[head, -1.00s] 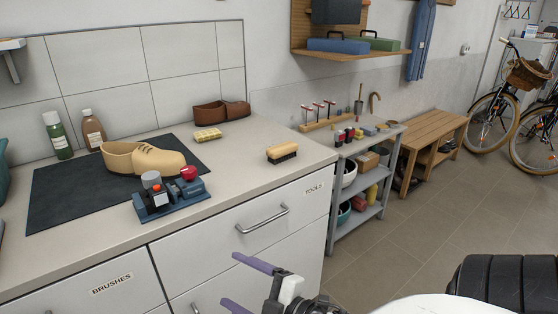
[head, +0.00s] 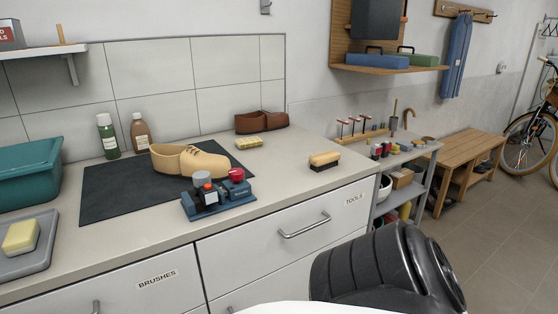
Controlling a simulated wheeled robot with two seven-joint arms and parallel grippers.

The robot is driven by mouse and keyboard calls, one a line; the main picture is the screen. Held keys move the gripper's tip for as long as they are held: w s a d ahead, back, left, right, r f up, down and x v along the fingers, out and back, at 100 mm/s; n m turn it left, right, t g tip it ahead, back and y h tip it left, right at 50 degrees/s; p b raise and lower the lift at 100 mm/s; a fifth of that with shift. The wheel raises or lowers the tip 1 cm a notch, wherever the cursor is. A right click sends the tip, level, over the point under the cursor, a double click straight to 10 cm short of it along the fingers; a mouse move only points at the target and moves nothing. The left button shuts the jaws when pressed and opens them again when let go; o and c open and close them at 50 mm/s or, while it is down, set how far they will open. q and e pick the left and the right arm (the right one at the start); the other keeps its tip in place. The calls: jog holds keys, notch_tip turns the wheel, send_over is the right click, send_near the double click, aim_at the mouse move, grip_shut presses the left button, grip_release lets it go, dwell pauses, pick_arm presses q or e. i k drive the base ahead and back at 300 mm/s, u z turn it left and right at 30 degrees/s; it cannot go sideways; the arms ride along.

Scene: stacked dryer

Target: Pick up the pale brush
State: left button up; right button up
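A brush (head: 324,160) with a pale tan back and dark bristles lies bristles down on the grey counter (head: 290,185), near its right end. A smaller yellowish block (head: 249,143) lies farther back and left; it may be a pale-bristled brush or a sponge, I cannot tell which. Both lie free with nothing touching them. Neither of my grippers is in view; only a black ribbed part of my own body shows at the bottom right.
A tan shoe (head: 188,161) stands on a dark mat (head: 110,190). A blue caddy (head: 235,194) with jars sits at the front. A teal bin (head: 28,175) and grey tray (head: 40,255) are left. Counter around the tan-backed brush is clear.

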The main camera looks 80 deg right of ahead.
aim_at(319, 162)
jog(key=i, duration=0.75)
jog(key=z, duration=3)
